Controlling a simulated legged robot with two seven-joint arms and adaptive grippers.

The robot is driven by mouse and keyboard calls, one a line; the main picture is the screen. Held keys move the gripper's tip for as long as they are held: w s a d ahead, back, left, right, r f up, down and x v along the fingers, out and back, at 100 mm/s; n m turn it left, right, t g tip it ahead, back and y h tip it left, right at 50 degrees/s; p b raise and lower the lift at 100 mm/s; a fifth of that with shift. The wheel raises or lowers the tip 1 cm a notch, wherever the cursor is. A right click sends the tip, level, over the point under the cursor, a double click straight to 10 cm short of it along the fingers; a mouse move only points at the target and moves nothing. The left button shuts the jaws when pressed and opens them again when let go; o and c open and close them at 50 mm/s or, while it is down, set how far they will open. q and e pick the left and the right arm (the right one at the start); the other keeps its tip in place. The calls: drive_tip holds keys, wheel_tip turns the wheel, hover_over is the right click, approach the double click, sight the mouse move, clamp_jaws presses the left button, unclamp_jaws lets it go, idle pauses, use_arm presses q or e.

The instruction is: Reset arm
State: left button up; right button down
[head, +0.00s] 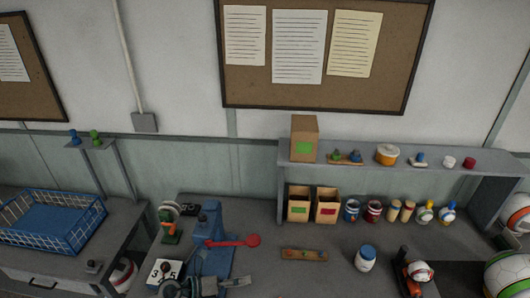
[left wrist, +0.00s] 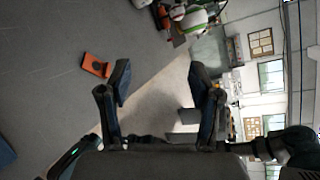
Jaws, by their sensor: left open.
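My left gripper (head: 208,287) is at the bottom edge of the head view, in front of the blue press (head: 208,236) with its red lever (head: 240,241). In the left wrist view the fingers of the left gripper (left wrist: 160,85) are spread wide with nothing between them. The wrist camera looks across the grey floor and the room, with an orange piece (left wrist: 97,66) lying on the floor. My right gripper shows in neither view.
A white card with black digits (head: 163,272) lies left of the press. A blue wire basket (head: 50,218) stands on the left table. A wooden tray (head: 303,254) and white jar (head: 365,258) are on the workbench. Boxes and cups line the back below a shelf (head: 350,168).

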use_arm(q)
wheel_tip(320, 180, up, 7)
drive_tip(key=w+a+n+t+y, duration=0.2)
drive_tip(key=a+n+t+y, duration=0.15)
drive_tip(key=n+t, duration=1.15)
drive_tip(key=s+a+f+n+g+y, duration=0.3)
drive_tip(key=a+f+n+y, duration=0.25)
drive_tip(key=f+n, duration=0.2)
drive_tip(key=s+a+f+n+g+y, duration=0.35)
drive_tip(key=f+n+y, duration=0.25)
drive_tip(key=n, duration=0.3)
drive_tip(key=s+f+n+g, duration=0.2)
drive_tip(key=s+f+g, duration=0.35)
drive_tip(key=s, duration=0.55)
drive_tip(key=s+f+n+g, duration=0.35)
drive_tip(key=s+f, duration=0.35)
drive_tip(key=s, duration=0.3)
wheel_tip(320, 180, down, 24)
drive_tip(key=s+f+m+g, duration=0.1)
drive_tip(key=s+g, duration=0.1)
drive_tip(key=s+a+f, duration=0.2)
drive_tip(key=s+f, duration=0.6)
drive_tip(key=s+a+f+g, duration=0.1)
drive_tip(key=s+a+f, duration=0.1)
drive_tip(key=s+f, duration=0.6)
drive_tip(key=shift+s+f+h, duration=0.15)
drive_tip(key=shift+s+h, duration=0.15)
drive_tip(key=shift+s, duration=0.4)
